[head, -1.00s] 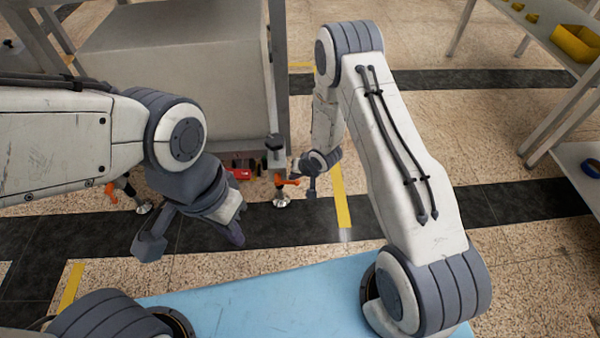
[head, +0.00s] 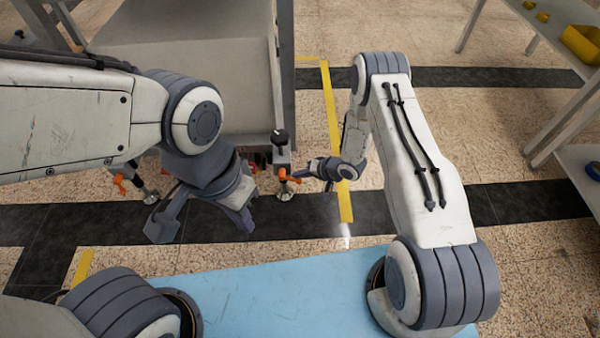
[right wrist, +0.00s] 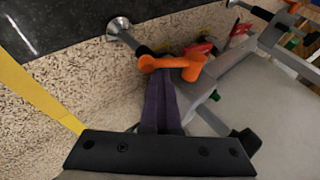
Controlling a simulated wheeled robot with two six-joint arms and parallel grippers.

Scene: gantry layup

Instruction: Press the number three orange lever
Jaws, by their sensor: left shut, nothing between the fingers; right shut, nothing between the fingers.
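An orange lever (head: 287,176) sits on the foot of the grey cart's near right leg. It also shows in the right wrist view (right wrist: 172,66), on a metal foot post. My right gripper (head: 301,172) is shut and empty, with its tips right at this lever. In the right wrist view its dark fingers (right wrist: 166,82) reach the lever's underside in the picture; I cannot tell if they touch. A second orange lever (head: 120,183) is on the left foot. No number is legible on either. My left gripper (head: 245,222) is shut and empty, hanging between the two levers.
The grey cart (head: 190,55) stands behind the levers. Red items (right wrist: 200,48) lie beyond the near lever. A yellow floor line (head: 335,140) runs right of the cart. A shelf with a yellow bin (head: 582,43) is at the far right. A blue surface (head: 270,290) lies in front.

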